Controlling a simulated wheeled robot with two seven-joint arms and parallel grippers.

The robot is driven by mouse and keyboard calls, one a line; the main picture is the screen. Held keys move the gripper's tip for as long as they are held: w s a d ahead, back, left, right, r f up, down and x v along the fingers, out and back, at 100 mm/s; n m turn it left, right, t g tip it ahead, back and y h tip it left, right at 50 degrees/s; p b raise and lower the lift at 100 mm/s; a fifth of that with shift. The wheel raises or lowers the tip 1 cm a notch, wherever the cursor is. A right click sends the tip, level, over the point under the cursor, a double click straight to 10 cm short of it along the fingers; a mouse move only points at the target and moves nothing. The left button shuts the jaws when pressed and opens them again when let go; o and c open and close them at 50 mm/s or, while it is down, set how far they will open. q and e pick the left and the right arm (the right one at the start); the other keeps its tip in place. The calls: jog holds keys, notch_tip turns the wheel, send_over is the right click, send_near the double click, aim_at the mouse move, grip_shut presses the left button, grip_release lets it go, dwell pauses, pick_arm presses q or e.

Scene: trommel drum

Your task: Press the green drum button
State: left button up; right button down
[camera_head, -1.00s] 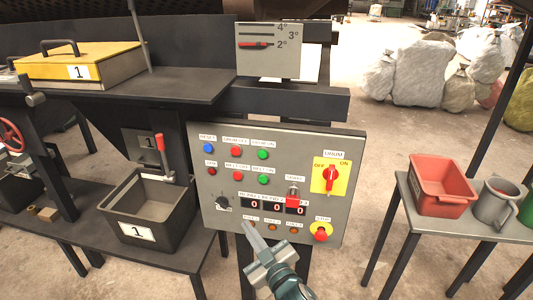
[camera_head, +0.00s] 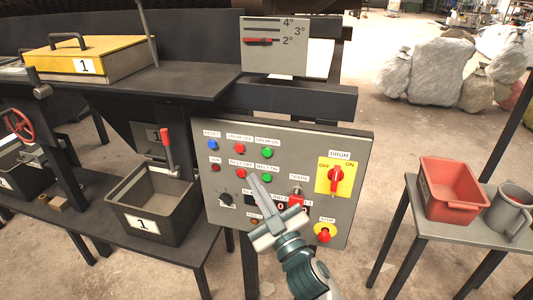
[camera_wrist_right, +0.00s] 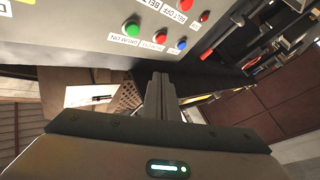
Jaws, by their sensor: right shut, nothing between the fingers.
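The green drum button (camera_head: 266,153), labelled DRUM ON, is on the upper part of the grey control panel (camera_head: 345,215), right of a red button (camera_head: 239,148). My right gripper (camera_head: 256,180) is shut and empty; its fingertips appear in front of the panel, below the drum button and just left of the green belt button (camera_head: 267,179). Whether they touch the panel I cannot tell. In the right wrist view the panel is upside down, with the green drum button (camera_wrist_right: 132,27) up and left of the shut fingertips (camera_wrist_right: 157,78). My left gripper is not in view.
A drum switch (camera_head: 334,179) and a red stop knob (camera_head: 324,235) stick out on the panel's right side. A dark bin (camera_head: 185,225) stands left of the panel. A red tray (camera_head: 452,185) is on a table at right.

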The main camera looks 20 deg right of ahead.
aim_at(267, 152)
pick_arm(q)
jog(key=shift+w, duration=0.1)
pick_arm(e)
jog(key=shift+w, duration=0.1)
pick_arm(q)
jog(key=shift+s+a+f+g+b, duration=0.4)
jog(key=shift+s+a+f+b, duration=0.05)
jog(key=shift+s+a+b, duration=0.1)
pick_arm(e)
jog(key=shift+w+d, duration=0.8)
jog(key=shift+w, duration=0.4)
jog(key=shift+w+d, duration=0.85)
jog(key=shift+w, duration=0.3)
jog(key=shift+w+d, duration=0.8)
jog(key=shift+w, duration=0.4)
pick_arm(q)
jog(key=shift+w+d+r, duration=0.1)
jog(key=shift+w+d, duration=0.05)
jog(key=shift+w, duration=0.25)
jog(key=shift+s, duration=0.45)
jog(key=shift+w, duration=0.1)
pick_arm(e)
jog(key=shift+w+d, duration=0.1)
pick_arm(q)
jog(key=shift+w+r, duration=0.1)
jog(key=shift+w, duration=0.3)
pick_arm(e)
jog(key=shift+w+d, duration=0.15)
jog(key=shift+w, duration=0.1)
